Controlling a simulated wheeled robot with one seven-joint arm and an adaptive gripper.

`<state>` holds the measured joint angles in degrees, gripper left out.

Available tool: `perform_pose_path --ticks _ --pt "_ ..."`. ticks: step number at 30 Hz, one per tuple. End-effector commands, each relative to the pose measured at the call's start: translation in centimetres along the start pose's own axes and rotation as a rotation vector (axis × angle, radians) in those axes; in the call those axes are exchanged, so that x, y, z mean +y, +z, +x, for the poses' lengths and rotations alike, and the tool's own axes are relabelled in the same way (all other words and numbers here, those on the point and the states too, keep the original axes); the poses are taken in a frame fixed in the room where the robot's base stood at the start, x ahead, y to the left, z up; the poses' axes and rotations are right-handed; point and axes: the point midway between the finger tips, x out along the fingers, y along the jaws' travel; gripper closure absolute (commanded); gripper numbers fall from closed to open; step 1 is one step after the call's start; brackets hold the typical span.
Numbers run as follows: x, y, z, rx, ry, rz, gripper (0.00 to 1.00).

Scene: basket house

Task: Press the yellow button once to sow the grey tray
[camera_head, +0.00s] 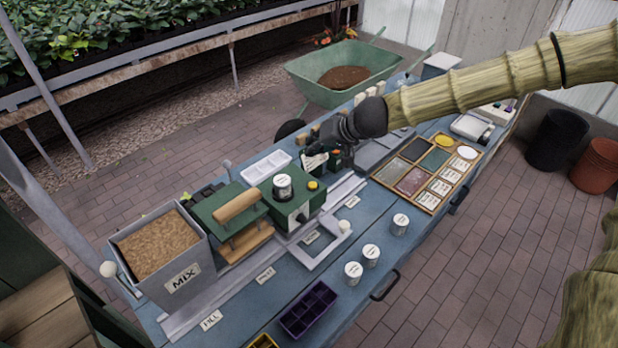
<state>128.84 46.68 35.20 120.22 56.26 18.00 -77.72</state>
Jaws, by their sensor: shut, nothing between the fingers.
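The yellow button (313,185) is a small round cap on top of the green machine (300,205), beside a white labelled canister (283,187). My gripper (322,158) is dark and hangs from the bamboo-like arm. It is shut and empty, above and a little behind the button, apart from it. A pale tray (265,168) lies behind the machine.
A mix bin (162,262) and a green press with a wooden handle (237,206) stand left. Several white canisters (400,224) and a purple cell tray (308,308) lie in front. A wooden sample box (434,205) is to the right.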

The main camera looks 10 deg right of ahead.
Motion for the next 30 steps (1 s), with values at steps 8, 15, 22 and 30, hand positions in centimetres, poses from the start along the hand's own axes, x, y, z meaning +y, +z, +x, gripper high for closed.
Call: perform_pose_path --ticks 8,15,22,30 --pt "0.7 -0.3 0.6 -0.002 0.005 0.007 1.00" --pt "1.3 0.3 1.6 -0.004 0.004 0.007 1.00" --pt "2.3 1.4 3.0 -0.004 0.004 0.008 1.00" --pt "3.4 2.7 4.8 -0.005 0.003 0.006 1.00"
